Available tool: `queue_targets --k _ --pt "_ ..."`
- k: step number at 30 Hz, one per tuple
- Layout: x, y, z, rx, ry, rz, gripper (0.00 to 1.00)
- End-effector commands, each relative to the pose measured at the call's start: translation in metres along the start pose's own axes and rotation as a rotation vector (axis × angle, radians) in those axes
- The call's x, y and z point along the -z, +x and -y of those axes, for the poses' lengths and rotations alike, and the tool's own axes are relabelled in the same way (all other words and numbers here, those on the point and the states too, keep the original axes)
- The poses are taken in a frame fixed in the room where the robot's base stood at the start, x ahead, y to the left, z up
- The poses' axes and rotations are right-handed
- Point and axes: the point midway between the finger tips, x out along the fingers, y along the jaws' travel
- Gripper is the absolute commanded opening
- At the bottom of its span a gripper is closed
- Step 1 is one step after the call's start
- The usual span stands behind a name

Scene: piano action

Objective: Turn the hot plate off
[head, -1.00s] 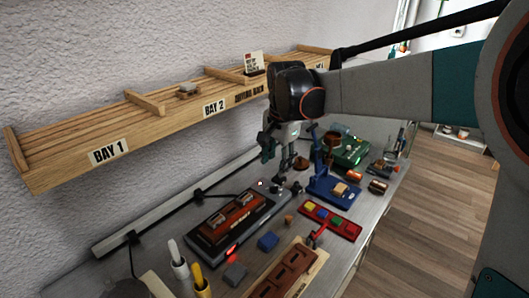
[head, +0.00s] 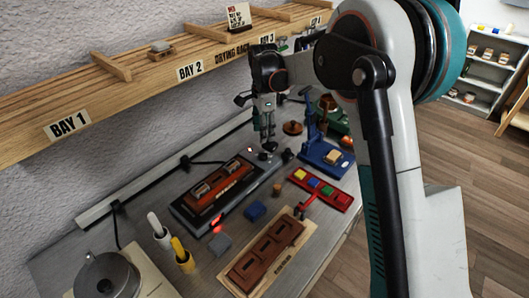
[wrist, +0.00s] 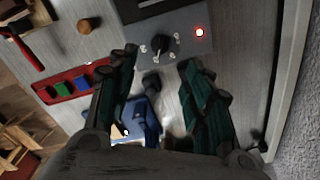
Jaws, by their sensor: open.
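The hot plate (head: 185,213) is a long dark slab on the bench in the head view, with a brown block on top. In the wrist view its grey control panel (wrist: 182,18) shows a black knob (wrist: 160,45) with white marks around it and a lit red lamp (wrist: 199,32). My gripper (head: 267,144) points down over the panel end in the head view. In the wrist view my gripper (wrist: 158,60) is open and empty, its two green fingers either side of the knob's line. I cannot tell whether they touch the knob.
A blue stand (head: 322,152) and a red tray of coloured blocks (head: 320,190) stand to the right. The wooden drying rack (head: 125,88) runs along the wall above.

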Motion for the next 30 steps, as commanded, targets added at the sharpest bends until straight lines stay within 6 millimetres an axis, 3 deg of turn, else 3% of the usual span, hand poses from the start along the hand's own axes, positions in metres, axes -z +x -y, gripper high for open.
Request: queue_targets --k 9,15,29,30 --pt "0.0 0.065 0.0 0.001 -0.001 0.0 0.46" --pt "0.0 0.09 0.0 0.001 -0.001 0.0 0.46" --pt "0.0 0.1 0.0 0.001 -0.001 0.0 0.46" --pt "0.0 0.1 0.0 0.001 -0.001 0.0 0.37"
